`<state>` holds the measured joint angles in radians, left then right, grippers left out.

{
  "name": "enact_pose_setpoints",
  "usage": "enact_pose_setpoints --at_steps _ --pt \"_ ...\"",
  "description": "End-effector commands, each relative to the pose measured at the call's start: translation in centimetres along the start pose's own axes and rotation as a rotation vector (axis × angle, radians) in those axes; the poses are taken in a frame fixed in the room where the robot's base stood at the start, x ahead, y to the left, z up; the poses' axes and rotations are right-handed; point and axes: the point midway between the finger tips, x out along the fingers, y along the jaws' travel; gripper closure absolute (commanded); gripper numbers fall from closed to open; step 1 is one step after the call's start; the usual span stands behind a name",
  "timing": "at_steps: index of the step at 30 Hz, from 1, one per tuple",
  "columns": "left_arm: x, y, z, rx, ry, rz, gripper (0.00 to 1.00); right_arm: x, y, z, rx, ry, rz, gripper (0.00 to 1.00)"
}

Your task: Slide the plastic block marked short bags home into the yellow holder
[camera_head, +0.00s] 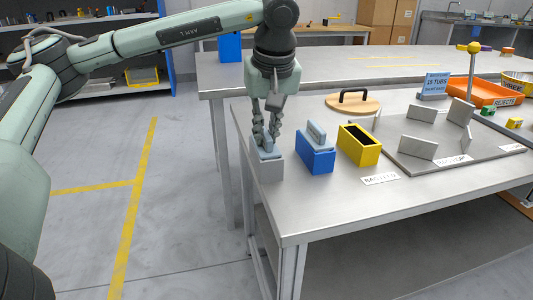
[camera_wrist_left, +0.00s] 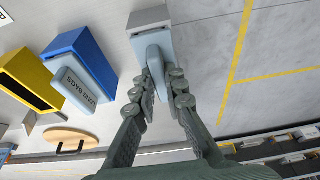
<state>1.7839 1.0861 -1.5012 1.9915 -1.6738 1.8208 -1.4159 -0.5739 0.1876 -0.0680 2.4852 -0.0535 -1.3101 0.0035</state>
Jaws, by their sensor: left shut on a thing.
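My left gripper (camera_head: 266,138) points down at the table's left end. It is shut on a light grey-blue plastic block (camera_head: 267,153), which also shows between the fingers in the left wrist view (camera_wrist_left: 153,46). The held block is at the mouth of a grey holder (camera_head: 268,171), its lower part seemingly inside; no marking on it is readable. The yellow holder (camera_head: 372,155) stands to the right with a dark, empty opening. Between them, a blue holder (camera_head: 315,164) holds another grey-blue block (camera_head: 316,133), marked LONG BAGS in the left wrist view (camera_wrist_left: 75,90). My right gripper is not in view.
A label card (camera_head: 380,179) lies in front of the yellow holder. A round wooden lid (camera_head: 353,106) with a black handle lies behind. A grey tray (camera_head: 432,162) with upright plates is on the right. The table's left edge is close to the grey holder.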

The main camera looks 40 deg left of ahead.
Motion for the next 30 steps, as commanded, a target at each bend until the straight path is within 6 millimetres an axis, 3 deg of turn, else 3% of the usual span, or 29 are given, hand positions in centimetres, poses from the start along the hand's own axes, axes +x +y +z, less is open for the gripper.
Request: enact_pose_setpoints --at_steps 30 --pt "-1.2 0.0 -0.4 0.0 0.0 0.0 1.0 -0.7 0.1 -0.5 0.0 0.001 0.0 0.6"
